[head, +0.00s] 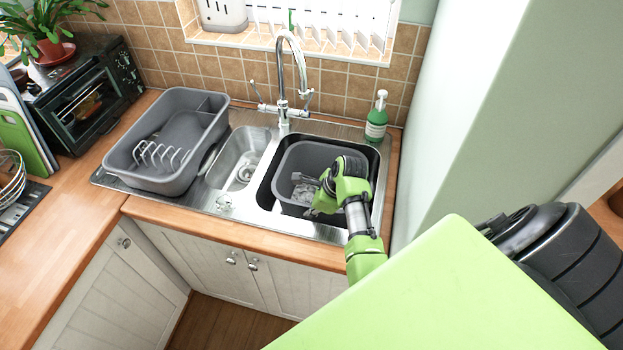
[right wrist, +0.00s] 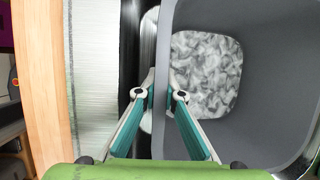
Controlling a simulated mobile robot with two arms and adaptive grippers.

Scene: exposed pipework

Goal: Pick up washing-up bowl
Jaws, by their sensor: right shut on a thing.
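The washing-up bowl (head: 293,163) is a grey square tub sitting in the right-hand sink basin. In the right wrist view its grey inner wall and floor (right wrist: 255,60) show, with a mottled grey-white patch on the floor. My right gripper (head: 318,187) is at the front right part of the bowl in the head view, partly covering it. In the right wrist view my right gripper (right wrist: 160,92) has one finger on each side of the bowl's rim and is shut on it. My left gripper is not in view.
A grey dish rack (head: 185,130) stands on the drainer at left. The tap (head: 283,85) rises behind the basins. A green soap bottle (head: 376,118) stands at the back right corner. A pale wall (head: 440,120) is close on the right.

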